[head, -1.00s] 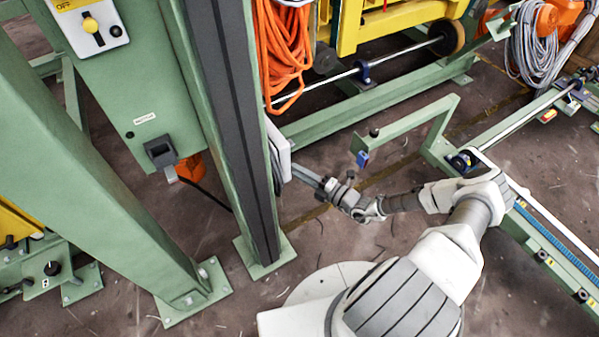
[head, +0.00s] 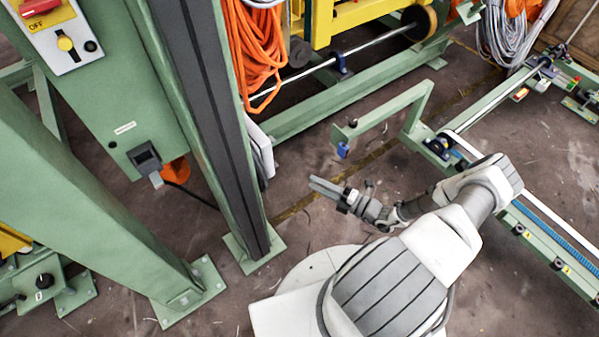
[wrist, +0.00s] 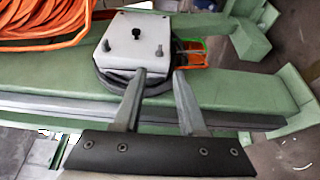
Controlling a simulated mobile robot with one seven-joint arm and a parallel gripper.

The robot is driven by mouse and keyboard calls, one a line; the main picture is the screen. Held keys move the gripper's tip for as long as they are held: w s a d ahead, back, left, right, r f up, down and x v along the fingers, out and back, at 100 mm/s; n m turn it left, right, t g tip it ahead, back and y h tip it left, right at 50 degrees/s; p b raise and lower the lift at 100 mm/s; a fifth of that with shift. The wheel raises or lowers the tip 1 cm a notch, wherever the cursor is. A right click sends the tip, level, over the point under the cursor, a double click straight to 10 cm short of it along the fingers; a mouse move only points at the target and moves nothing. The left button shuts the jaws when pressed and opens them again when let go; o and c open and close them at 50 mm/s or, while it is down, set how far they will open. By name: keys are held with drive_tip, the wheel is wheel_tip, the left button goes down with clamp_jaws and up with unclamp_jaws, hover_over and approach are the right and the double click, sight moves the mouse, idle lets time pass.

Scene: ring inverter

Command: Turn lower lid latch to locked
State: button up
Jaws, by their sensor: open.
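A light grey box lid (wrist: 130,50) with several small dark knobs shows in the wrist view, on the green post. One dark knob (wrist: 159,50) is near its right edge, and another (wrist: 105,45) is at its left. I cannot tell which is the lower lid latch, or how it is turned. In the head view the box (head: 259,145) shows only edge-on, partly behind the post. My gripper (head: 316,186) is open and empty, to the right of the post and apart from it. In the wrist view its two fingers (wrist: 160,78) point toward the lid, overlapping its lower right edge in the picture.
The green post (head: 215,130) stands left of my gripper. Coiled orange cable (head: 258,60) hangs beyond it. A green bracket arm (head: 385,117) with a blue-tipped part stands behind my gripper. A green rail frame (head: 550,245) lies at the right. Bare floor surrounds my gripper.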

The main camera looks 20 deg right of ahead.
drive_tip(key=shift+v, duration=2.35)
drive_tip(key=shift+r, duration=0.1)
